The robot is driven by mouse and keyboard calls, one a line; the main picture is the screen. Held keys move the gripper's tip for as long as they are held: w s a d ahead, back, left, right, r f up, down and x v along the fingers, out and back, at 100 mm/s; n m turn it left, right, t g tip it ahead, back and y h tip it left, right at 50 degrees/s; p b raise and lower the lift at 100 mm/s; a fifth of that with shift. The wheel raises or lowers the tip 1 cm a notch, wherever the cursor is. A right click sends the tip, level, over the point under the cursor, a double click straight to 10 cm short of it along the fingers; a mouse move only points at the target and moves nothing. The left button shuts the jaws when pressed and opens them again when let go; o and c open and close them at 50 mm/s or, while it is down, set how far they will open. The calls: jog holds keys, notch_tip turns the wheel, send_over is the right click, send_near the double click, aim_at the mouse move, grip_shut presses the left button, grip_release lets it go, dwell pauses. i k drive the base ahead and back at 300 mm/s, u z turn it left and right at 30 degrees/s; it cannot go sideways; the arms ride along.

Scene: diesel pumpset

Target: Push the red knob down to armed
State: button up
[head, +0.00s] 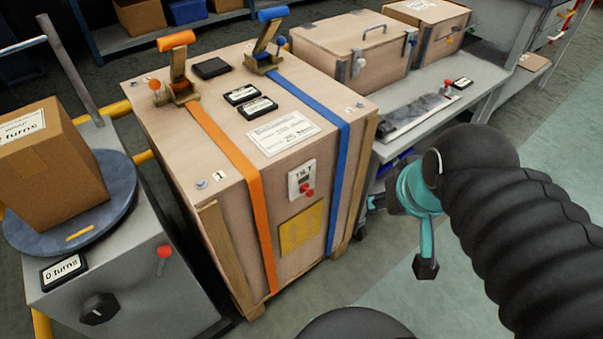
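Several red knobs show, and I cannot tell which one the task means. One red knob (308,191) sits on the white plate marked TILT (301,179), on the front face of the large wooden crate (215,225). A red-topped lever (164,252) stands on the grey turntable machine (150,300) at left. A small red knob (447,85) is on the bench at right. No "armed" mark is readable. My gripper (426,268), teal with dark tips, hangs in the air right of the crate, apart from every knob. Its finger opening is not clear.
An orange strap (232,150) and a blue strap (310,100) with raised buckles cross the crate. A cardboard box (50,160) stands on the round turntable (120,185). A grey bench (480,75) carries wooden cases (345,50). Floor before the crate is clear.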

aim_at(309, 193)
jog(key=u, duration=0.9)
jog(key=k, duration=0.55)
jog(key=z, duration=0.85)
